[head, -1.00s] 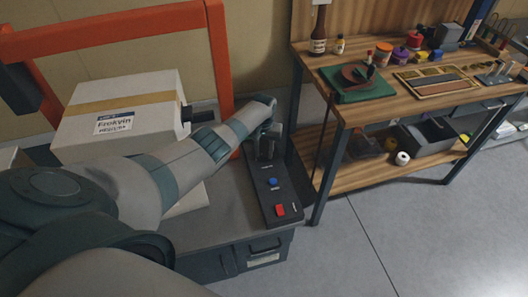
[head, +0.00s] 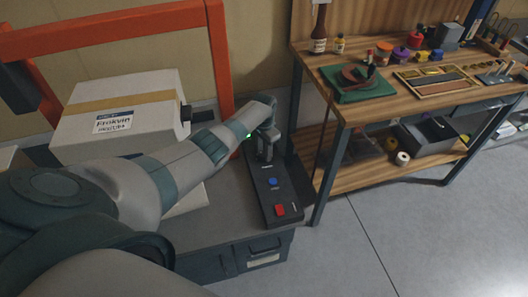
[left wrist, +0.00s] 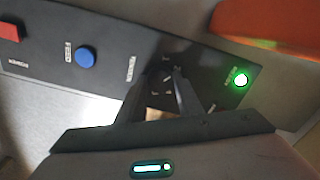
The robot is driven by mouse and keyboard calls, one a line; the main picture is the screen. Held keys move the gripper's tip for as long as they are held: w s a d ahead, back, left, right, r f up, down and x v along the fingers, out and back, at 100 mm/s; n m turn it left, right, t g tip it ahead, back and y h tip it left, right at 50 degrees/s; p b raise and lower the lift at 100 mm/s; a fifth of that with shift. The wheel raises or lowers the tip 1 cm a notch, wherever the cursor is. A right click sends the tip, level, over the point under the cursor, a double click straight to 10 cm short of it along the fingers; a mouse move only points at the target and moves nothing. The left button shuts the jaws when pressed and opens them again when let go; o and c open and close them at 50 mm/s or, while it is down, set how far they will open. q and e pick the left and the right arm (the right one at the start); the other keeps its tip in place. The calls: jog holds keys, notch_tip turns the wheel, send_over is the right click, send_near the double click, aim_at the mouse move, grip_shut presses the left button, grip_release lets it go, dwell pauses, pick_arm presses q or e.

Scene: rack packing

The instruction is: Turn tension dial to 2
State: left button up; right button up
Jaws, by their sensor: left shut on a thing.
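A dark control panel (head: 262,193) lies along the right edge of the grey machine top. It carries a red button (head: 280,210), a blue button (head: 272,182) and a lit green light (head: 248,136). My left gripper (head: 265,156) points down over the panel's far part, between the blue button and the green light. In the left wrist view its fingers (left wrist: 163,88) are shut on the tension dial, which is mostly hidden between them. White marks show around the fingertips, but the dial's setting cannot be read. My right gripper is not in view.
A white taped box (head: 118,115) sits on the machine, under an orange frame (head: 221,60). A wooden workbench (head: 400,110) with tools and jars stands close to the right of the panel. The floor in front is clear.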

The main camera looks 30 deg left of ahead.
aim_at(264, 154)
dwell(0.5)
pick_arm(q)
jog(key=o, duration=1)
jog(key=shift+o, duration=0.2)
jog(key=shift+r, duration=0.1)
notch_tip(264, 154, up, 17)
jog(key=p, duration=1.4)
jog(key=shift+p, duration=0.3)
